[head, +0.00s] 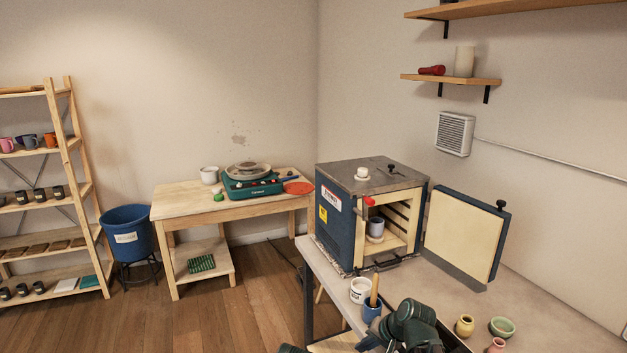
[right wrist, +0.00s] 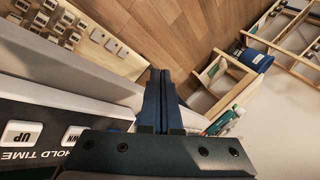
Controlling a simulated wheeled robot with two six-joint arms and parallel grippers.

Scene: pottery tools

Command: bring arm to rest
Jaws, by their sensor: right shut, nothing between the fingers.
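My right arm (head: 412,322) is dark green and shows at the bottom of the head view, at the near edge of the grey worktable (head: 540,310). In the right wrist view my right gripper (right wrist: 159,72) has its two dark fingers pressed together, with nothing between them. The fingers point out over the wooden floor. My left gripper does not show in the head view; a small dark piece at the bottom edge is too cut off to name.
The kiln (head: 341,235) stands open with a grey cup (head: 376,228) inside; its door (head: 463,233) swings right. A white cup (head: 360,290), blue holder (head: 371,310) and small pots (head: 465,325) are near my arm. A panel with buttons (right wrist: 24,133) lies beside the gripper.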

